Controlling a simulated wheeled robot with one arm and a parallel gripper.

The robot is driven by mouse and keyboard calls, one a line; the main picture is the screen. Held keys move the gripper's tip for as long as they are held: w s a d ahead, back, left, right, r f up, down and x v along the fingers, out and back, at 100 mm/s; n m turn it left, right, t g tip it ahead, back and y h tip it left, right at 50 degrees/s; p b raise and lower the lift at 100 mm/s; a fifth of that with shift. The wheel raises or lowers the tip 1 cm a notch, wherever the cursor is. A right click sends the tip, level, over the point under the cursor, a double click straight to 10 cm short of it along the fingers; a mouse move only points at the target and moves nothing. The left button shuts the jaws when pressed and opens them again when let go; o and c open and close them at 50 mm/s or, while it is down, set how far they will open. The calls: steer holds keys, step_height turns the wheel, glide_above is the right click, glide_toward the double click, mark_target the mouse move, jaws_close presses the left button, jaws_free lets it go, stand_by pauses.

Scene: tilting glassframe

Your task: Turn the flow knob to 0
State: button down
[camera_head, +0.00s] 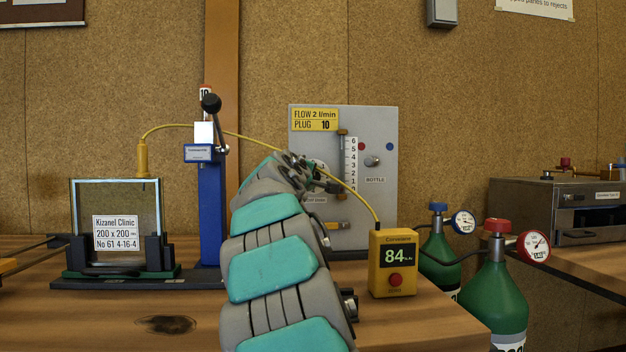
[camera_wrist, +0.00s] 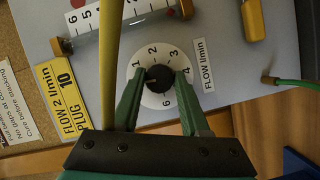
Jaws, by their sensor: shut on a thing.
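The flow knob (camera_wrist: 160,79) is black and sits in the middle of a round white dial (camera_wrist: 158,54) with printed numbers, beside a "FLOW l/min" label (camera_wrist: 203,65) in the wrist view. My gripper (camera_wrist: 161,80) has its two green fingers on either side of the knob, shut on it. I cannot make out a pointer mark, so the knob's setting is unclear. In the head view my gripper (camera_head: 327,186) reaches the grey panel (camera_head: 385,210), and my arm hides most of the dial. A yellow sign (camera_head: 314,119) reads "FLOW 2 l/min, PLUG 10".
A scale tube (camera_head: 349,160) numbered up to 6 stands on the panel. A yellow cable (camera_head: 352,190) passes close by my gripper to a yellow meter (camera_head: 394,262) reading 84. Green bottles (camera_head: 495,300) with gauges stand at right. A glass pane (camera_head: 116,200) and blue post (camera_head: 211,215) stand at left.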

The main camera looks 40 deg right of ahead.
steer(key=shift+n, duration=0.5)
steer(key=shift+c, duration=2)
jaws_free()
steer(key=shift+a, duration=0.1)
steer(key=b+v, duration=0.1)
steer(key=v, duration=0.6)
steer(key=shift+s+a, duration=0.2)
steer(key=shift+a, duration=0.05)
steer(key=shift+f, duration=0.15)
